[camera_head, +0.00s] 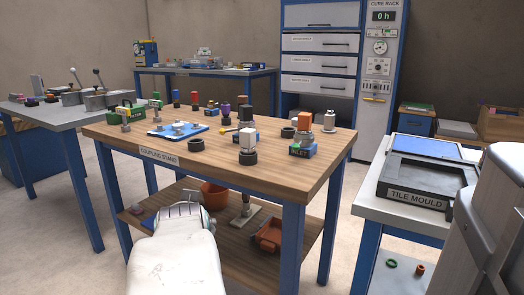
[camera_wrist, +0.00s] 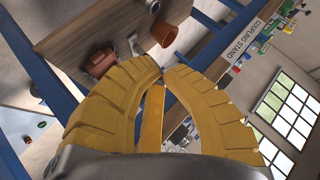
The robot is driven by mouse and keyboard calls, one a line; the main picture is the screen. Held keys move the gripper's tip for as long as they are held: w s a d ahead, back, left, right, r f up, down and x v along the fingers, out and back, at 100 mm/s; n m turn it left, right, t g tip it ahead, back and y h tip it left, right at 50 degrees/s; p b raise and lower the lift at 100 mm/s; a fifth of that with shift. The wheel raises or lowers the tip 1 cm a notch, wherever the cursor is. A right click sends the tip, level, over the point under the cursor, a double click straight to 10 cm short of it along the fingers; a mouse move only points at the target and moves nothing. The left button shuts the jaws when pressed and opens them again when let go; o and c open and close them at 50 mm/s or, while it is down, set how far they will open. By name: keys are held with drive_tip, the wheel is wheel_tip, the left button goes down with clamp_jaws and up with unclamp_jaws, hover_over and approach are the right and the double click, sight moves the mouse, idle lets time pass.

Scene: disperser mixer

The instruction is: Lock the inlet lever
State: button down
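The inlet unit is a blue block labelled INLET (camera_head: 301,151) near the right end of the wooden coupling stand table (camera_head: 110,132). A grey metal fitting (camera_head: 303,137) sits on it with an orange block (camera_head: 305,123) above. The lever is too small to make out. My gripper (camera_wrist: 162,72) shows in the wrist view with its yellow fingertips together and nothing visible between them. It is low in front of the coupling stand, well away from the inlet unit. In the head view my white arm hides most of it.
A black ring with a white-topped part (camera_head: 248,146), a blue tray (camera_head: 178,130) and several coloured pieces stand on the table. The lower shelf holds an orange bucket (camera_head: 214,194) and an orange bin (camera_head: 269,235). A tile mould (camera_head: 415,182) is on the right bench.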

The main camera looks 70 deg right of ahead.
drive_tip(key=s+d+r+m+g+h, duration=0.2)
drive_tip(key=s+d+r+m, duration=0.2)
drive_tip(key=s, duration=0.4)
drive_tip(key=s+d+r+m+g+h+b, duration=0.1)
drive_tip(key=s+d+r+m+g+h, duration=0.1)
drive_tip(key=s, duration=0.6)
drive_tip(key=s+d+r+m+g+h, duration=0.3)
drive_tip(key=s+d+r+m, duration=0.3)
drive_tip(key=d, duration=0.4)
drive_tip(key=shift+s+r+m+h, duration=0.2)
drive_tip(key=shift+s+m+h, duration=0.5)
drive_tip(key=shift+s+m, duration=0.3)
drive_tip(key=shift+w, duration=0.1)
